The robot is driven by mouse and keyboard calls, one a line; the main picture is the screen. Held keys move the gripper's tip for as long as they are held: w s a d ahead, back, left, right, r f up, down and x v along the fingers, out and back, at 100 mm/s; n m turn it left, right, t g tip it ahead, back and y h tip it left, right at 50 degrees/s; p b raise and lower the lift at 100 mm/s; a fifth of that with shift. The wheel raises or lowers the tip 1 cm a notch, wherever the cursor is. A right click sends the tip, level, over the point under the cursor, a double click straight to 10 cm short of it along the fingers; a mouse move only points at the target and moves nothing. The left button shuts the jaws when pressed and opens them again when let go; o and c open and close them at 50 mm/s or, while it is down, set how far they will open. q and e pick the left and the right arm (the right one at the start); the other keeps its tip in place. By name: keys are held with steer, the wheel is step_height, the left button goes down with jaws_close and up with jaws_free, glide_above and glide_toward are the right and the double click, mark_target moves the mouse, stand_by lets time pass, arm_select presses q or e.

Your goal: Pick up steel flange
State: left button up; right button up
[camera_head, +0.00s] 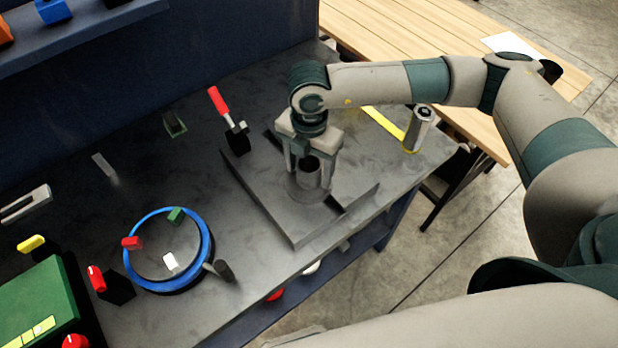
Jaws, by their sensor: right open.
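The steel flange (307,188) is a dark grey piece with an upright round neck and a wider round base. It sits on a dark grey plate (299,228) on the workbench. My right gripper (308,170) points down over the flange with its fingers apart on either side of the neck. Whether a finger touches the neck cannot be told. The fingers and palm hide part of the flange. My left gripper is not in view.
A red-handled clamp (229,118) stands at the plate's back-left edge. A blue-rimmed round table (207,234) with small coloured parts is at the left. A green box (38,300) stands front left. A grey cylinder (417,130) stands at the bench's right edge, beside a yellow strip.

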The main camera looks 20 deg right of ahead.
jaws_close()
steer(key=shift+w+r, duration=0.1)
steer(key=shift+r, duration=0.2)
steer(key=shift+r+b, duration=1.4)
steer(key=shift+r, duration=0.4)
steer(key=s+d+r+b, duration=0.4)
steer(key=s+d+r, duration=0.3)
steer(key=d, duration=0.2)
steer(key=shift+s+b, duration=0.35)
